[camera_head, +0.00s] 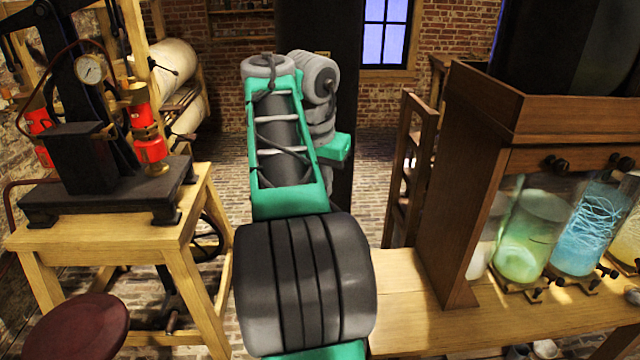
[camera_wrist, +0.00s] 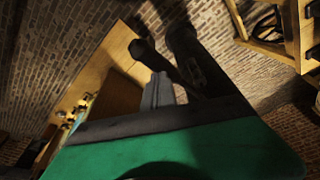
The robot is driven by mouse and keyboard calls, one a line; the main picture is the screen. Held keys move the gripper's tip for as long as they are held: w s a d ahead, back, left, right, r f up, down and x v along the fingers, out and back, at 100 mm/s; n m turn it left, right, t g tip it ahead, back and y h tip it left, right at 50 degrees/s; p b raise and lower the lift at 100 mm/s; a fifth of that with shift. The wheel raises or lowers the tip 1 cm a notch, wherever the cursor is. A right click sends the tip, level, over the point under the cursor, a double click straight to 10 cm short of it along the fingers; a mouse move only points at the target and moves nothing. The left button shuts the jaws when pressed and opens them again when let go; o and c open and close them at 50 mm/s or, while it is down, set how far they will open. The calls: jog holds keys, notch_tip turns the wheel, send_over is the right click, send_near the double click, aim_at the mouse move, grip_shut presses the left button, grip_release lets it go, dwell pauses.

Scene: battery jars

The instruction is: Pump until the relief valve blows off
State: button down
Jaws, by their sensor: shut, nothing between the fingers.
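A black iron apparatus (camera_head: 100,150) with a round pressure gauge (camera_head: 90,69) stands on a wooden stand at the left in the head view. Red cylinders with brass fittings (camera_head: 149,135) are on it, and a dark hose curves from the gauge. Its upper part leaves the frame, and I cannot tell which part is the pump handle or the relief valve. My gripper (camera_wrist: 165,45) shows as dark fingers beyond the green wrist in the wrist view. It looks shut and empty, away from the apparatus. In the head view my arm hides it.
A wooden bench (camera_head: 410,300) at the right carries a case with glass jars of green (camera_head: 535,235) and blue (camera_head: 590,230) liquid. A wooden ladder-like frame (camera_head: 407,165) stands beside it. A round dark red stool (camera_head: 80,327) is at the lower left. Brick floor shows between.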

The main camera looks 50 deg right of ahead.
jog(key=shift+f, duration=0.1)
notch_tip(320, 180, down, 14)
jog(key=b, duration=1.4)
notch_tip(320, 180, up, 15)
jog(key=p, duration=1.5)
jog(key=shift+f, duration=0.45)
notch_tip(320, 180, down, 14)
jog(key=b, duration=1.4)
notch_tip(320, 180, up, 15)
jog(key=p, duration=1.5)
jog(key=shift+f, duration=0.5)
jog(key=shift+b, duration=0.3)
